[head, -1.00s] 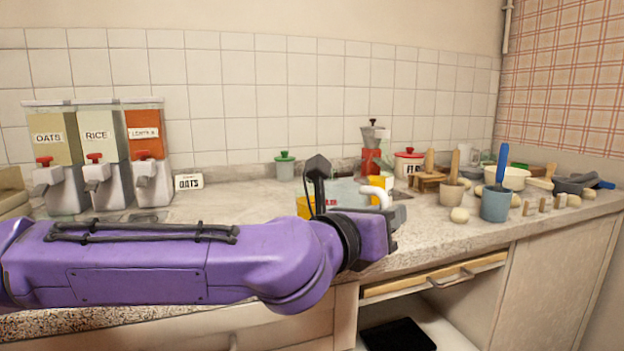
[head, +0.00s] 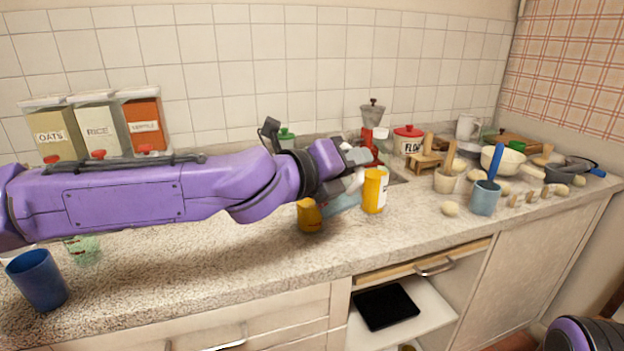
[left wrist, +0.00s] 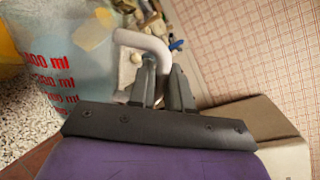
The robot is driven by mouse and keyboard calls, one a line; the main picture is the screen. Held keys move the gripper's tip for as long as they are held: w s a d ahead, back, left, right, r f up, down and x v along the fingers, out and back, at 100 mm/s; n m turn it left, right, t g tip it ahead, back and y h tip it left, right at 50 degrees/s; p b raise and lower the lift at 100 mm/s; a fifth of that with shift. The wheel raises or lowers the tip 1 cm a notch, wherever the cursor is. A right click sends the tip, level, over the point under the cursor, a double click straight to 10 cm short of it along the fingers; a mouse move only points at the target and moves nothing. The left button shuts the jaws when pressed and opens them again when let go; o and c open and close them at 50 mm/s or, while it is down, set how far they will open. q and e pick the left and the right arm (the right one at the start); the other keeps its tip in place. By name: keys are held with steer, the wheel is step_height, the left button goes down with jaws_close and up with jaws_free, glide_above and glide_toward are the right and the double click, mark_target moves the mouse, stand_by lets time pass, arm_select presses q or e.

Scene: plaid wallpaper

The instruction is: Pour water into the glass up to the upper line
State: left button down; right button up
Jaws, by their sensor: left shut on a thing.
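A clear jug with bluish contents (head: 345,203) and a white handle is partly hidden by my left gripper in the head view. In the left wrist view the jug (left wrist: 70,75) shows red ml marks and its white handle (left wrist: 146,42). My left gripper (left wrist: 163,85) is shut on that handle; in the head view the gripper (head: 352,172) is at the jug's upper side. I cannot tell whether the jug touches the counter. A see-through greenish glass (head: 86,250) with red marks stands at the far left, below my left arm and partly hidden. My right gripper is out of view.
A dark blue cup (head: 38,280) stands beside the glass. A yellow container (head: 374,192) and another yellow object (head: 309,216) flank the jug. A blue-grey pot (head: 485,197) and several small items crowd the right. The counter's left-middle (head: 200,255) is clear.

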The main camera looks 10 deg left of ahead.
arm_select(q)
steer(key=shift+w+a+r+n+p, duration=0.2)
steer(key=shift+a+r+n+p, duration=0.1)
steer(key=shift+n+p, duration=0.2)
steer(key=shift+w+a, duration=0.1)
steer(key=shift+w+a+r+n+p, duration=0.1)
steer(key=shift+r+n+p, duration=0.2)
steer(key=shift+p, duration=0.2)
stand_by(0.4)
stand_by(0.3)
steer(key=shift+w+a, duration=0.1)
steer(key=shift+r+p, duration=0.15)
steer(key=shift+p, duration=0.3)
